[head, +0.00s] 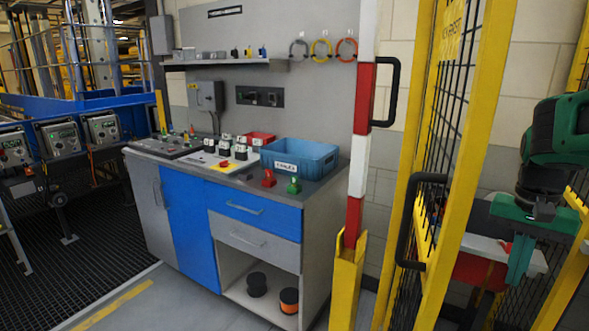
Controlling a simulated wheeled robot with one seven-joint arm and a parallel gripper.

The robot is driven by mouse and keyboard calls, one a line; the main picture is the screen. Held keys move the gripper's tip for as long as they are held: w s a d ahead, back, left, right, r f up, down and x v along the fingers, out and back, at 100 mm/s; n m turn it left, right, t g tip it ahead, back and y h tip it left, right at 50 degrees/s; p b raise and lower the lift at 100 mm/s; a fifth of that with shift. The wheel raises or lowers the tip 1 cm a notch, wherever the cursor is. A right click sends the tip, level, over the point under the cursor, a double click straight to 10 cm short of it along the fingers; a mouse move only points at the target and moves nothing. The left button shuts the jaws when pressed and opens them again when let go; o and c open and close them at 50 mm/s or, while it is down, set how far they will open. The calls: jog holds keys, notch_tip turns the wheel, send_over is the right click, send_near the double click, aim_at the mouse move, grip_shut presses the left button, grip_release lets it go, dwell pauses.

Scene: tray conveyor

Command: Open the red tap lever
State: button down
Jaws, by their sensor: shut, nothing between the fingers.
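My gripper (517,278) is at the right edge, teal, pointing down, its fingers together and empty. It is in front of a pale grey slab with a red body (474,270) beneath it. A small red piece (505,246) shows on the slab, just left of the fingers and partly hidden by them. It may be the red tap lever, but its shape and position are too small to tell. I cannot tell whether the fingers touch it.
Yellow posts with black mesh (455,150) stand just left of my gripper. A red-and-white pole (359,165) stands further left. Beyond is a workbench with a blue crate (325,160), a small red item (268,179) and a green one (293,186). Grey floor is open in front.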

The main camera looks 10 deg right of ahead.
jog(key=s+a+f+n+y, duration=0.1)
jog(key=s+a+f+n, duration=0.3)
jog(key=s+a, duration=0.5)
jog(key=shift+s+f, duration=0.2)
jog(key=shift+f, duration=0.45)
